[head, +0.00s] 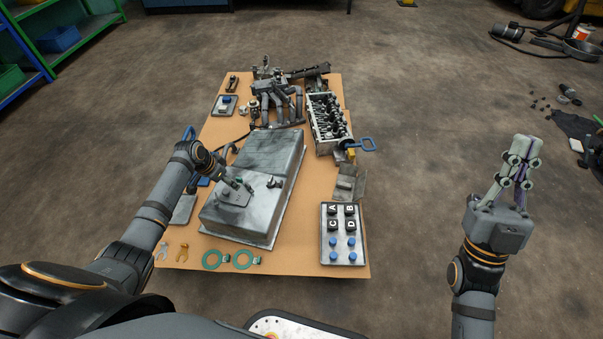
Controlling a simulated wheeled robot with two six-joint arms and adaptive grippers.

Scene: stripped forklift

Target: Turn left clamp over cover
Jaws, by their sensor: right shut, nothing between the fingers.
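A large grey metal cover (266,157) lies on the tan board, left of its middle. A small dark clamp-like fitting (275,183) sits on its top. A blue handle (188,132) shows at the board's left side, partly behind my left arm; I cannot tell if it belongs to the left clamp. My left gripper (240,183) is low over the cover's left part, by a light grey plate. Its fingers are small and partly hidden, so their opening is unclear. My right gripper (527,140) is shut and empty, pointing up, right of the board and away from it.
A blue-handled part (365,144) stands at the board's right edge. A lettered button panel (342,233) lies at the front right. Green rings (213,259) lie at the front. An engine-like block (328,124) stands farther back.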

